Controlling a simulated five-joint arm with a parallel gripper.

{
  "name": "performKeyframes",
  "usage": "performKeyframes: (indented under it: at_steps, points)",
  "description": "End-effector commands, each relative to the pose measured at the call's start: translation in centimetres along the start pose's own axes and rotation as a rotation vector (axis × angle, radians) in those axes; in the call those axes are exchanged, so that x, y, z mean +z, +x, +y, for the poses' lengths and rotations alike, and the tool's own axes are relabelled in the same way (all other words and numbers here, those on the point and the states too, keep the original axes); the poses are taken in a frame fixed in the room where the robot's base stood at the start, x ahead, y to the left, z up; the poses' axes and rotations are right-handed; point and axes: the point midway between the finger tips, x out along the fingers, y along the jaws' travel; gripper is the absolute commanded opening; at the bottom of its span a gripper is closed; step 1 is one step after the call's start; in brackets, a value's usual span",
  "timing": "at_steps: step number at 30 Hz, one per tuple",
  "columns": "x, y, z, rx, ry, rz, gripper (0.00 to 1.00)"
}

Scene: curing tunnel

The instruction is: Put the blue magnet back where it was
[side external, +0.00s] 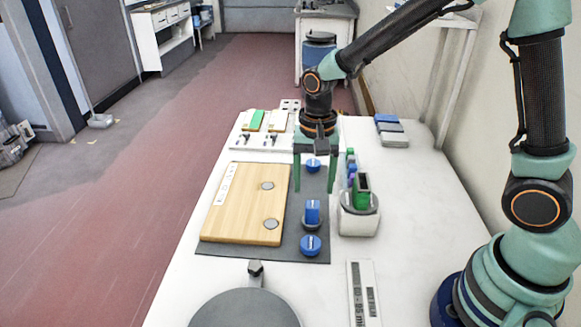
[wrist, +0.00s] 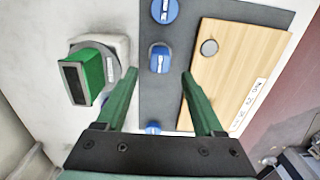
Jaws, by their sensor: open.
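Three blue pieces stand in a row on the dark grey mat (side external: 285,253); I cannot tell for certain which is the blue magnet. The middle one is a taller blue block (side external: 312,210) above a dark round base; it also shows in the wrist view (wrist: 159,58). A round blue knob (side external: 311,245) is at the near end, another (side external: 313,165) at the far end. My gripper (side external: 314,190) is open and empty, its green fingers pointing down above the row. In the wrist view the fingertips (wrist: 160,73) lie either side of the row, near the middle block, apart from it.
A wooden board (side external: 240,205) with two grey discs lies left of the row. A white holder (side external: 358,222) with a green piece stands to the right. A labelled strip (side external: 362,295) and a round grey plate (side external: 245,310) are nearer. The right tabletop has free room.

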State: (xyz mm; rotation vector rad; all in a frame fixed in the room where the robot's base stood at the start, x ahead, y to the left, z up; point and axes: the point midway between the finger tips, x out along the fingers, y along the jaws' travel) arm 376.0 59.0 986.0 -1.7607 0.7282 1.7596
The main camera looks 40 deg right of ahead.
Motion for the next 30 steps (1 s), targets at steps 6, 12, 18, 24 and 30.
performKeyframes:
  at_steps: [6, 12, 18, 24, 30]
  points:
    - [-0.1, -3.6, -0.1, -0.003, 0.0, 0.002, 0.69]
    - [0.0, -5.2, 0.1, -0.008, -0.011, 0.006, 0.69]
    - [0.0, -8.3, 2.0, -0.076, -0.146, 0.069, 0.69]
    - [0.6, -11.9, 5.4, -0.157, -0.38, 0.199, 0.69]
    - [1.6, -13.9, 8.6, -0.195, -0.599, 0.345, 0.69]
